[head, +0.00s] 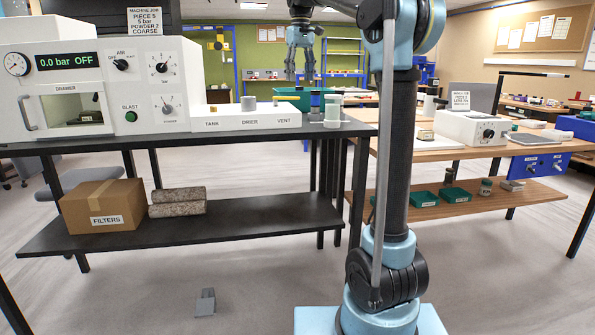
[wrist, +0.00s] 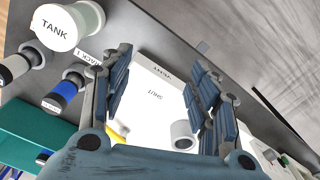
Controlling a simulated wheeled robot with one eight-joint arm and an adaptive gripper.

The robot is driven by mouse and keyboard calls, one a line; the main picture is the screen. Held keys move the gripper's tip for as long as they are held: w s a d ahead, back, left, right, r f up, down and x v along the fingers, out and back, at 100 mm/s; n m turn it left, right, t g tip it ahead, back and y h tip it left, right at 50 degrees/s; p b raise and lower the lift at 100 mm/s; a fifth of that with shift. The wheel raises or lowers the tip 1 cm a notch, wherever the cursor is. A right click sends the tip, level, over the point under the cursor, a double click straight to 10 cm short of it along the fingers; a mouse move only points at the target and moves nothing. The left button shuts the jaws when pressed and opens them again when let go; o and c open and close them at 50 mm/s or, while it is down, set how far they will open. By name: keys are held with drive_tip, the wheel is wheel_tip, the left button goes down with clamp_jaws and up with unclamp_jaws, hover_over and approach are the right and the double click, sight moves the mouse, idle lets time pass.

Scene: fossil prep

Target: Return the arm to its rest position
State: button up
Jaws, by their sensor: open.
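My gripper (head: 301,74) hangs with its fingers down at the top middle of the head view, above the right end of the dark bench. It is open and nothing shows between its fingers. In the wrist view its two blue-grey fingers (wrist: 158,85) stand apart, with a white panel (wrist: 153,92) on the bench behind them. My arm rises on the right of the head view, in front of the benches, and hides part of them.
The dark bench (head: 225,152) carries a white machine (head: 72,128) reading "0.0 bar OFF". Small containers, including one marked TANK (wrist: 60,28), and a teal bin (wrist: 30,140) are near my gripper. A wooden bench (head: 440,152) stands right. A grey object (head: 205,302) lies on the floor.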

drive_tip(key=s+d+f+m, duration=0.2)
drive_tip(key=s+d+f, duration=0.4)
drive_tip(key=s+d, duration=0.1)
drive_tip(key=s+d+f+m, duration=0.1)
drive_tip(key=s+d+f, duration=0.2)
drive_tip(key=s+f, duration=0.6)
drive_tip(key=s+d+f+m+t, duration=0.1)
drive_tip(key=s+d+f, duration=0.3)
drive_tip(key=s+f, duration=0.6)
drive_tip(key=s+d+f+m+t, duration=0.1)
drive_tip(key=s+d+f, duration=0.3)
drive_tip(key=s+f, duration=0.6)
wheel_tip(320, 180, down, 10)
drive_tip(key=shift+s+d+r+m, duration=0.2)
drive_tip(key=shift+m, duration=0.6)
